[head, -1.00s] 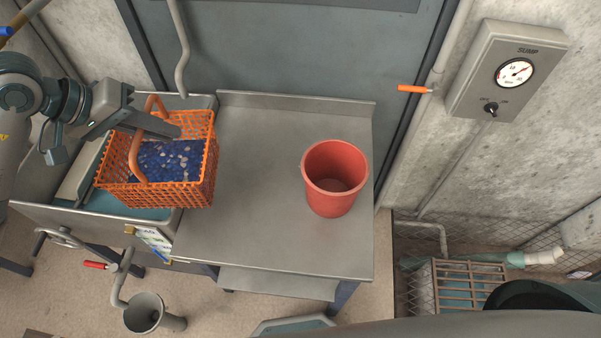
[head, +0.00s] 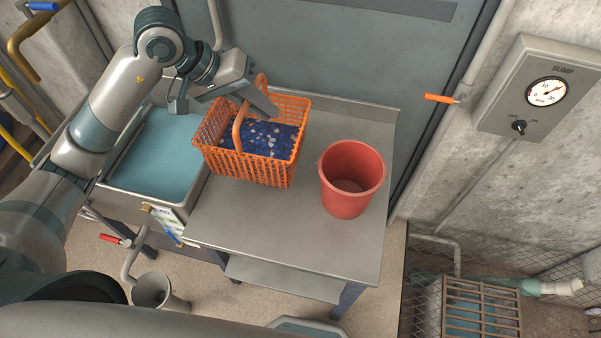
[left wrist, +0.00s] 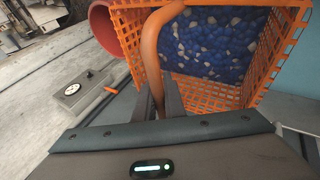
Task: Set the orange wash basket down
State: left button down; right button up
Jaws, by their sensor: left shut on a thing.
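The orange wash basket (head: 240,168) is a plastic lattice with an arched handle, upright over the left part of the steel worktop (head: 300,230). It holds blue and pale pebbles (head: 265,138). I cannot tell whether its bottom touches the worktop. My left gripper (head: 262,106) is shut on the basket's handle. In the left wrist view the fingers (left wrist: 162,100) close around the handle (left wrist: 150,55), with the basket wall (left wrist: 205,95) and pebbles beyond. My right gripper is not in view.
A red bucket (head: 351,190) stands on the worktop to the right of the basket, with a narrow gap between. A sink of teal water (head: 165,150) adjoins the worktop's left side. The worktop's front area is clear. An orange lever (head: 438,98) sticks out at the back right.

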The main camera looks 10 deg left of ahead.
pick_arm(q)
jog(key=p, duration=0.2)
send_near(282, 148)
notch_tip(282, 148, up, 2)
jog(key=d, duration=0.2)
jog(key=shift+w+d+f, duration=0.15)
jog(key=shift+w+f, duration=0.45)
jog(key=shift+f, duration=0.1)
jog(key=shift+f, duration=0.1)
jog(key=shift+f+p, duration=0.85)
jog(key=shift+f, duration=1.25)
